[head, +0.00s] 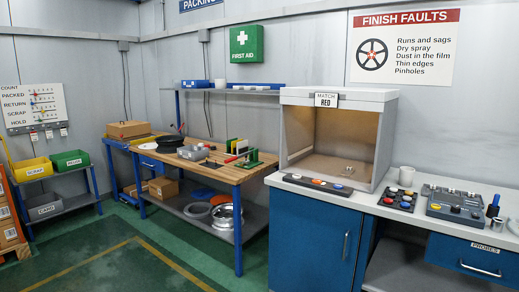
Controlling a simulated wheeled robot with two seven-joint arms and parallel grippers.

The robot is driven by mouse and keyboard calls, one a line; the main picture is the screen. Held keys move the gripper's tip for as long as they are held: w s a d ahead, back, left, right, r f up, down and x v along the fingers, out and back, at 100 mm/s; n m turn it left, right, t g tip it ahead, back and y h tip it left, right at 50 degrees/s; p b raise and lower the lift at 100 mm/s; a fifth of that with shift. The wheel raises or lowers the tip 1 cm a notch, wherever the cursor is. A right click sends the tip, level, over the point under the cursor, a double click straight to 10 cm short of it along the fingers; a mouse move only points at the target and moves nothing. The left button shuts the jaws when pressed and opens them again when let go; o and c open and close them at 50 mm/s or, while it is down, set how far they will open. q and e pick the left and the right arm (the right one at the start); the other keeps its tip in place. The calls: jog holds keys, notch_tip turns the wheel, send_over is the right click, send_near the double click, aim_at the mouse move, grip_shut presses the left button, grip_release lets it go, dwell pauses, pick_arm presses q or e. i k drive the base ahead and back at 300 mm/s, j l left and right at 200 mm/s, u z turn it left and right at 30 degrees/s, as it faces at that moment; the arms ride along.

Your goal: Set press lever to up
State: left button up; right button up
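A small green fixture (253,158) that looks like the press stands at the right end of the wooden workbench (208,169). A thin red bar (232,159) that may be its lever sticks out to the left, low and nearly level. The fixture is too small in the head view to tell the lever's exact setting. Neither of my grippers is in view.
A blue cabinet (310,235) with a lit booth (338,97) stands right of the workbench. Button panels (318,184) lie on its counter. Wheels (225,216) sit on the shelf under the workbench. The green floor (140,250) in front is clear.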

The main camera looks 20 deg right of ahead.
aim_at(245, 154)
jog(key=i+l+z, duration=0.1)
jog(key=i+l, duration=0.2)
jog(key=i, duration=0.2)
jog(key=i+l+z, duration=0.15)
jog(key=i+l, duration=0.15)
jog(key=i, duration=0.2)
jog(key=i+l+z, duration=0.1)
jog(key=i+l, duration=0.15)
jog(key=i, duration=0.25)
jog(key=i+l+z, duration=0.1)
jog(key=i, duration=0.4)
